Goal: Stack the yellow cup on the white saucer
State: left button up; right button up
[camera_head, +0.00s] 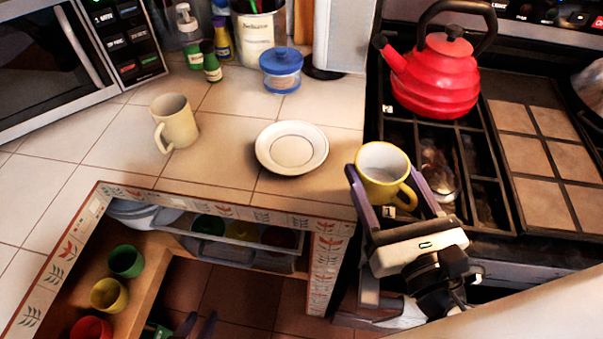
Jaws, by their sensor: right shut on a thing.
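The yellow cup (376,186) is upright between the purple fingers of my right gripper (384,178), which is shut on it. It is held at the left edge of the stove, to the right of the white saucer (275,152). The saucer lies empty on the tiled counter, a short gap from the cup. The cup's handle points to the lower right. My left gripper (197,324) is low at the bottom edge, below the counter, with its fingertips apart and nothing seen between them.
A cream mug (174,123) stands left of the saucer, and a blue-lidded jar (281,71) behind it. A red kettle (436,82) sits on the stove (533,219). An open drawer with colored cups (126,260) is at lower left. Counter around the saucer is clear.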

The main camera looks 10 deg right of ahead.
aim_at(296, 156)
jog(key=z, duration=0.75)
jog(key=i, duration=0.2)
jog(key=u, duration=0.45)
jog(key=k, duration=0.5)
jog(key=u, duration=3.05)
jog(key=k, duration=0.8)
jog(key=z, duration=1.25)
